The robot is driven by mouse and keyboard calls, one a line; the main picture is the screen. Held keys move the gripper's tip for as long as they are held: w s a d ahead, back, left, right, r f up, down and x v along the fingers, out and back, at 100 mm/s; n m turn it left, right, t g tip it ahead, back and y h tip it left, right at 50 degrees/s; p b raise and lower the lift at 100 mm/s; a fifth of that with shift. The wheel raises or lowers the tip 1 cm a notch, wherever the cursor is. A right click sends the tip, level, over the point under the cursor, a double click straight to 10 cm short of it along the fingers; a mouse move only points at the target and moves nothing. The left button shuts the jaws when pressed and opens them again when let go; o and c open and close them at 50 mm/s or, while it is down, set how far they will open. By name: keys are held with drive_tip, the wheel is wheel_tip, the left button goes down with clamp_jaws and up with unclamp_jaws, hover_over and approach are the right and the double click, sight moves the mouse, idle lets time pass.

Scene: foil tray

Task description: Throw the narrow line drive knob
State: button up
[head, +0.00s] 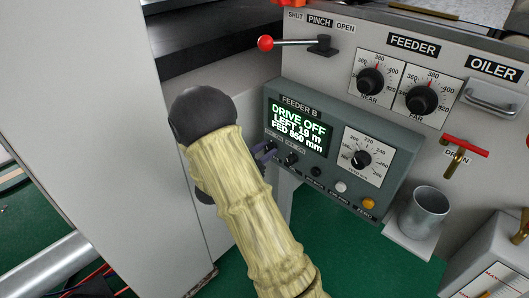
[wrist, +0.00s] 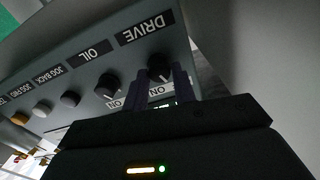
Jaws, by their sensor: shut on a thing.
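The drive knob (wrist: 158,66) is a dark round knob on the grey Feeder B box (head: 335,112), under the label DRIVE, which appears upside down in the wrist view. My gripper (wrist: 166,84) is shut on this knob, its dark purple fingers on either side of it. In the head view my gripper (head: 264,150) shows only as small fingertips at the box's left side, and my arm hides most of it. The fingers mostly cover the knob there. The display (head: 298,128) on the box reads DRIVE OFF, LEFT 19 m, FED 850 mm.
The oil knob (wrist: 108,84) sits close beside the drive knob, with several push buttons beyond it. A dial (head: 362,158) is on the box's right. A red-ended shut/pinch/open lever (head: 290,42) stands above. A metal cup (head: 424,212) stands at the right.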

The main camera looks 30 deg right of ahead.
drive_tip(key=m+b, duration=0.1)
drive_tip(key=m, duration=0.1)
drive_tip(key=m+b, duration=0.1)
drive_tip(key=m, duration=0.1)
drive_tip(key=m+b, duration=0.2)
drive_tip(key=shift+s+f, duration=0.1)
drive_tip(key=shift+f, duration=0.2)
drive_tip(key=m+b, duration=0.2)
drive_tip(key=m, duration=0.1)
drive_tip(key=shift+r+m+b, duration=0.1)
drive_tip(key=shift+m+b, duration=0.5)
drive_tip(key=o, duration=1)
drive_tip(key=shift+r, duration=0.1)
drive_tip(key=shift+c, duration=0.2)
